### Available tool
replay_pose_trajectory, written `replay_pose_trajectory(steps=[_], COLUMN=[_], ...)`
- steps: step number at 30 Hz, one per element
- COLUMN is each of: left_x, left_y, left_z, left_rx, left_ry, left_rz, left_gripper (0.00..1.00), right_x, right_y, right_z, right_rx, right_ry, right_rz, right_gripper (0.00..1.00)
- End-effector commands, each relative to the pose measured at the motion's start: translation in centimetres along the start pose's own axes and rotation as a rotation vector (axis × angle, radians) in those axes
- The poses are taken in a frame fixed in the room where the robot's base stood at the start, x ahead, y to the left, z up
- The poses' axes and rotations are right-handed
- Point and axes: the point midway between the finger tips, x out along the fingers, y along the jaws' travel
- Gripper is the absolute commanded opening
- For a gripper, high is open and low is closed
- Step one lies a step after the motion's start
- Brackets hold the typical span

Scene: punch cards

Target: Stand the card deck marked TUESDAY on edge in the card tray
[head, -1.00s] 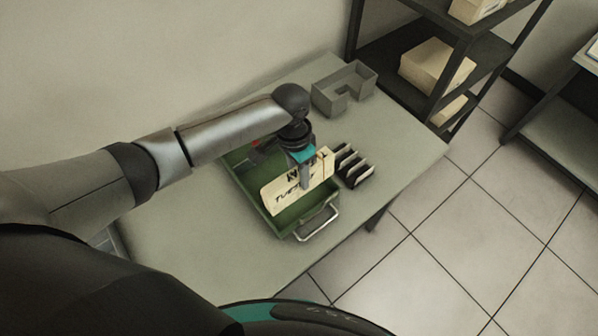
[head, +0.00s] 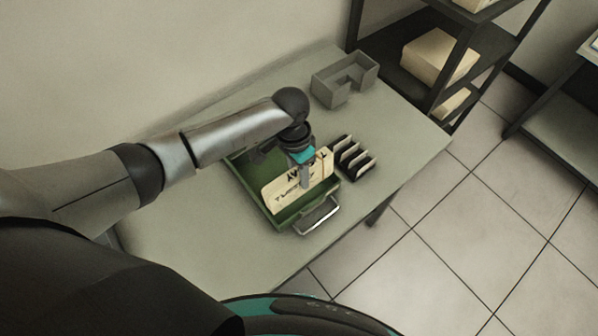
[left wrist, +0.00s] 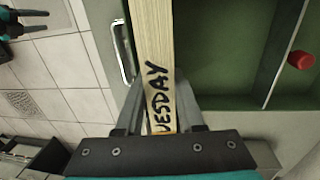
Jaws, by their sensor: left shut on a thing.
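The cream card deck marked TUESDAY (head: 283,194) stands on edge in my left gripper (head: 305,183). The left wrist view shows the deck (left wrist: 153,50) upright between the two fingers, its lettering partly hidden by them. The green card tray (head: 284,221) is on the table, under and around the deck. The deck's lower edge appears within the tray walls; I cannot tell whether it touches the floor. In the left wrist view the deck runs along the tray's handle side. My right gripper (left wrist: 42,21) shows at the top left there, open and empty.
A black slotted rack (head: 354,160) stands close to the tray's right side. A grey open box (head: 343,82) is at the table's back. A red knob-like thing (left wrist: 300,60) is beyond the tray's divider. Shelves with cartons (head: 440,55) stand at the right. The table's front left is clear.

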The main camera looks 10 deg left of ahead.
Motion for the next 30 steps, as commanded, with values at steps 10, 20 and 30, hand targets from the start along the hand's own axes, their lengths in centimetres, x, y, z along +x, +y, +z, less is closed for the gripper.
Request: replay_pose_trajectory(steps=[10,20,30], left_x=[0.2,2.0,4.0], left_y=[0.0,-0.2,-0.5], left_z=[-0.1,-0.1,-0.1], left_rx=[0.000,0.000,0.000], left_ry=[0.002,0.002,0.002], left_rz=[0.000,0.000,0.001], left_gripper=[0.00,0.00,0.00], right_x=[0.2,1.3,2.4], right_y=[0.0,0.0,-0.1], right_z=[0.0,0.2,0.3], right_rx=[-0.001,-0.001,-0.001], right_ry=[0.000,-0.001,-0.001], right_rz=[0.000,0.000,0.000], right_gripper=[0.50,0.50,0.50])
